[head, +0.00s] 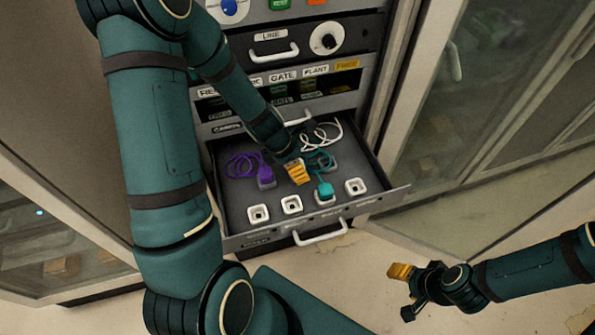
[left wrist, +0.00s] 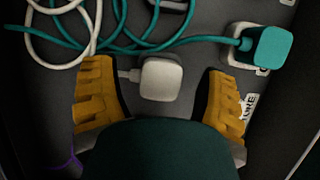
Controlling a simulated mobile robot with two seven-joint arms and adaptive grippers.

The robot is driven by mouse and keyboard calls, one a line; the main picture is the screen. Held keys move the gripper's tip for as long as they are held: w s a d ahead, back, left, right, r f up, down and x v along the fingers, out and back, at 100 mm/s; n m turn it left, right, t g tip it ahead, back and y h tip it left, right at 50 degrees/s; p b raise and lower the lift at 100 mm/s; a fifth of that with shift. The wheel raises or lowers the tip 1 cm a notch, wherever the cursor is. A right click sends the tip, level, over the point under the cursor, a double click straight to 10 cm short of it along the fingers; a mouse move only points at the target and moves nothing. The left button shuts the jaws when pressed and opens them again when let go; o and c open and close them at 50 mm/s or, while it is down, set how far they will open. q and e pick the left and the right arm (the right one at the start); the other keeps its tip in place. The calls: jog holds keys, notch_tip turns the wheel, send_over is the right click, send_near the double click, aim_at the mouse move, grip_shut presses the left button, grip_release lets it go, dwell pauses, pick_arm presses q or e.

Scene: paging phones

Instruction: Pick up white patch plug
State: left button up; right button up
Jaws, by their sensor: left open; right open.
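The white patch plug (left wrist: 160,79) lies on the dark drawer floor in the left wrist view, with a short grey-white lead at its left side. My left gripper (left wrist: 158,90) is open, with one yellow finger on each side of the plug and a gap at both sides. In the head view my left gripper (head: 297,171) is down inside the drawer, and the white plug is hidden there. The white cable (head: 322,137) lies coiled behind it. My right gripper (head: 403,286) is open and empty, out in front and to the right of the drawer.
The open drawer (head: 231,216) has a row of white sockets near its front, including an empty one (head: 258,213). A teal plug (head: 325,189) sits in one socket. A purple plug (head: 266,177) with coiled cable lies left. Teal cable (left wrist: 140,45) runs close beyond the white plug.

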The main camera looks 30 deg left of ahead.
pick_arm(q)
jog(key=shift+f, duration=0.1)
grip_shut()
dwell(0.3)
